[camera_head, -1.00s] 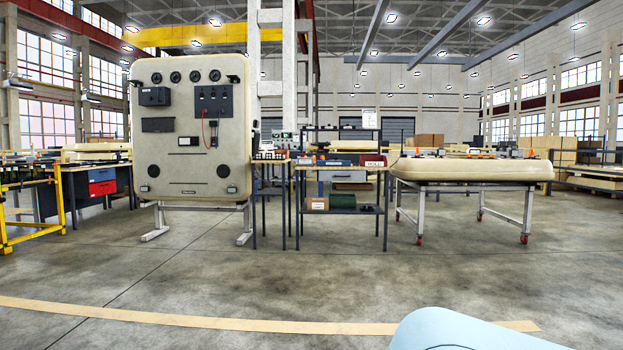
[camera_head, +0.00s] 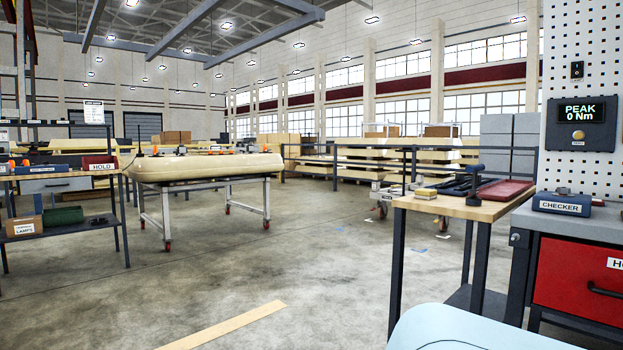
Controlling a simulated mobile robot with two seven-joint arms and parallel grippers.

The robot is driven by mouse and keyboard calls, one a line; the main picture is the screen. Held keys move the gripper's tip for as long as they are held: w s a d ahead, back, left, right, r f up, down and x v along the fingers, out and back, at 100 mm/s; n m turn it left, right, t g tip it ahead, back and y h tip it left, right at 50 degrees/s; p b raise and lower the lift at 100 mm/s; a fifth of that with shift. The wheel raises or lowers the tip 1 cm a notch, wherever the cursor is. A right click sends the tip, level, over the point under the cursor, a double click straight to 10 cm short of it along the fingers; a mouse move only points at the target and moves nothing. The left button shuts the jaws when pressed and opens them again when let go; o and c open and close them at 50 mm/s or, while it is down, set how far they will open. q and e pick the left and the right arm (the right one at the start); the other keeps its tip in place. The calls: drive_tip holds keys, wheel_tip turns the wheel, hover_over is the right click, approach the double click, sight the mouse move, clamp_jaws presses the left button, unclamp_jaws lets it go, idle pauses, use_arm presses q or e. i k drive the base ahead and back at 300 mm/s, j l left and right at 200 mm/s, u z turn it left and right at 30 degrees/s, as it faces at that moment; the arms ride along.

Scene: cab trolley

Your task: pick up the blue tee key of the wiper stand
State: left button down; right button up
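A small bench with a wooden top (camera_head: 478,209) stands at the right. A dark, bluish upright piece with a short crossbar on top (camera_head: 474,180) stands on it. It has the shape of a tee key, but its colour is too dark to be sure. Behind it lie dark long parts (camera_head: 445,187) that may be wiper arms. Neither of my grippers is in view.
A grey bench with a red drawer (camera_head: 580,282), a blue CHECKER case (camera_head: 562,204) and a PEAK display (camera_head: 581,124) is at the far right. A wheeled trolley with a cream panel (camera_head: 205,167) stands left of centre. The floor between is clear.

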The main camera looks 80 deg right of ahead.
sight(472, 201)
drive_tip(key=z, duration=3.25)
drive_tip(key=i+j+z, duration=0.2)
drive_tip(key=i+j, duration=0.25)
drive_tip(key=i+j+z, duration=0.2)
drive_tip(key=i+j, duration=0.15)
drive_tip(key=j, duration=0.2)
